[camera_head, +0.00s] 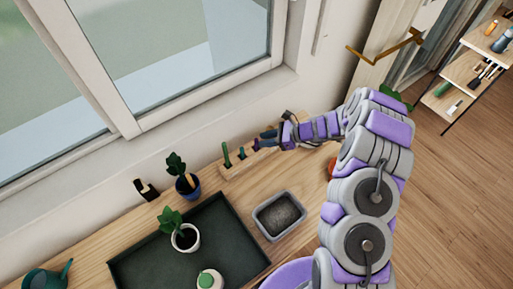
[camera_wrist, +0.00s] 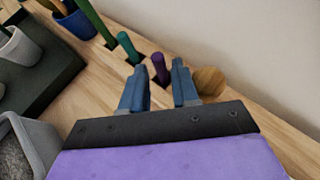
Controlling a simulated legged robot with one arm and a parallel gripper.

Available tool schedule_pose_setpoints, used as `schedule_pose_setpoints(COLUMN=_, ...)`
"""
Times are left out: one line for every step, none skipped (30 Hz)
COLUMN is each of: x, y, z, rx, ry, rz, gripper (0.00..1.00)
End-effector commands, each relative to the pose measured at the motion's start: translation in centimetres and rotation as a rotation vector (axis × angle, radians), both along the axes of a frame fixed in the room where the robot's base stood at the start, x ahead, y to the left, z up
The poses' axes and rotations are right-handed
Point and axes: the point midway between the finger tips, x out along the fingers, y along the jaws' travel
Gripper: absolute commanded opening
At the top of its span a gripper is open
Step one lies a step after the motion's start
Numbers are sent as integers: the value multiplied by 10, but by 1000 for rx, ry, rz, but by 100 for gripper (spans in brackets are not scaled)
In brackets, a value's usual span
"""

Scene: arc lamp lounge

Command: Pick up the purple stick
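The purple stick (camera_wrist: 160,68) stands in a hole of a light wooden block in the wrist view, with its upper end between the two blue fingers of my gripper (camera_wrist: 160,84). The fingers are apart, with a gap visible on each side of the stick. In the head view my gripper (camera_head: 268,138) is at the right end of the wooden block (camera_head: 240,170); the purple stick is hard to make out there. A teal stick (camera_wrist: 128,47) and a green stick (camera_wrist: 95,22) stand to the left in the same row.
A grey bin (camera_head: 280,222) sits in front of the block. A dark tray (camera_head: 150,262) holds a potted plant (camera_head: 186,238). A blue pot (camera_head: 187,186) stands left of the block, and a round wooden piece (camera_wrist: 208,80) is right of the fingers. The wall is close behind.

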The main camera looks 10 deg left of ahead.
Motion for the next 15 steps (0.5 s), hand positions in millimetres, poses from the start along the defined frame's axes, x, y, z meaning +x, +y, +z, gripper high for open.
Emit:
schedule_pose_setpoints(x=-1, y=7, z=-5, rx=0, ry=1, rz=4, gripper=30)
schedule_pose_setpoints(x=-1, y=10, z=-6, rx=0, ry=1, rz=3, gripper=30)
schedule_pose_setpoints(x=-1, y=13, z=-8, rx=1, ry=1, rz=2, gripper=30)
schedule_pose_setpoints(x=-1, y=14, z=-8, rx=1, ry=1, rz=2, gripper=30)
schedule_pose_setpoints(x=-2, y=16, z=-9, rx=1, ry=1, rz=1, gripper=30)
schedule_pose_setpoints(x=-2, y=17, z=-9, rx=1, ry=1, rz=1, gripper=30)
schedule_pose_setpoints(x=-1, y=18, z=-10, rx=1, ry=1, rz=1, gripper=30)
schedule_pose_setpoints(x=-2, y=18, z=-10, rx=1, ry=1, rz=1, gripper=30)
schedule_pose_setpoints(x=-1, y=18, z=-9, rx=1, ry=1, rz=1, gripper=30)
schedule_pose_setpoints(x=-1, y=18, z=-9, rx=1, ry=1, rz=1, gripper=30)
schedule_pose_setpoints(x=-1, y=17, z=-9, rx=1, ry=1, rz=1, gripper=30)
schedule_pose_setpoints(x=-1, y=17, z=-9, rx=1, ry=1, rz=1, gripper=30)
schedule_pose_setpoints(x=-1, y=17, z=-9, rx=1, ry=1, rz=1, gripper=29)
schedule_pose_setpoints(x=-1, y=17, z=-9, rx=1, ry=1, rz=1, gripper=26)
schedule_pose_setpoints(x=-1, y=17, z=-9, rx=1, ry=1, rz=1, gripper=22)
